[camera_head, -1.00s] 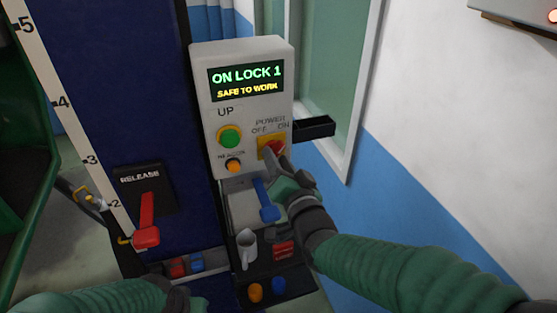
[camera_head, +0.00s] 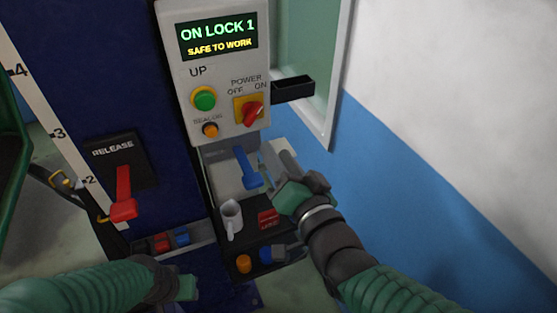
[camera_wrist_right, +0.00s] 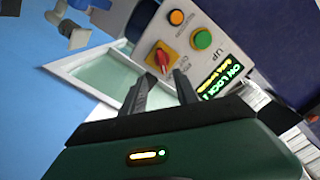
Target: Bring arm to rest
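My right gripper (camera_head: 272,162) is in the head view, right of the blue lever and below the control box (camera_head: 226,70). In the right wrist view its two fingers (camera_wrist_right: 160,88) stand apart with nothing between them, and the control box lies beyond them. The red power knob (camera_head: 252,112) on its yellow plate is clear of the gripper; it also shows in the right wrist view (camera_wrist_right: 163,58). My left gripper (camera_head: 186,287) is low in the head view, mostly hidden by its wrist, so its fingers cannot be made out.
A blue lever (camera_head: 246,168) hangs beside the right gripper. A red release lever (camera_head: 123,195) is on the blue column. A black bracket (camera_head: 294,89) juts out on the right. Space before the blue wall is free.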

